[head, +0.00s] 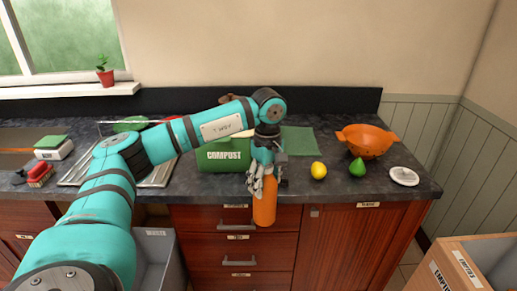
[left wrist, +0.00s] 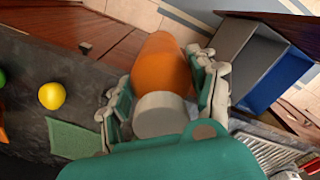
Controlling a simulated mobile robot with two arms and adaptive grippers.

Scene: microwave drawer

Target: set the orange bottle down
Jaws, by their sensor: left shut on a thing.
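The orange bottle (head: 264,205) hangs upright from my left gripper (head: 263,180) in the head view, at the front edge of the dark counter (head: 330,196). Its lower part shows in front of the drawer fronts. In the left wrist view the bottle (left wrist: 162,68) lies between the fingers of my left gripper (left wrist: 160,90), which are shut on it from both sides. Its pale top faces the wrist camera. I cannot tell whether its base touches anything. My right gripper is in neither view.
A green compost bin (head: 222,157) stands behind and left of the bottle. To the right are a lemon (head: 318,170), a green fruit (head: 357,168), an orange colander (head: 367,141) and a white disc (head: 404,176). Bare counter shows between the lemon and the front edge.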

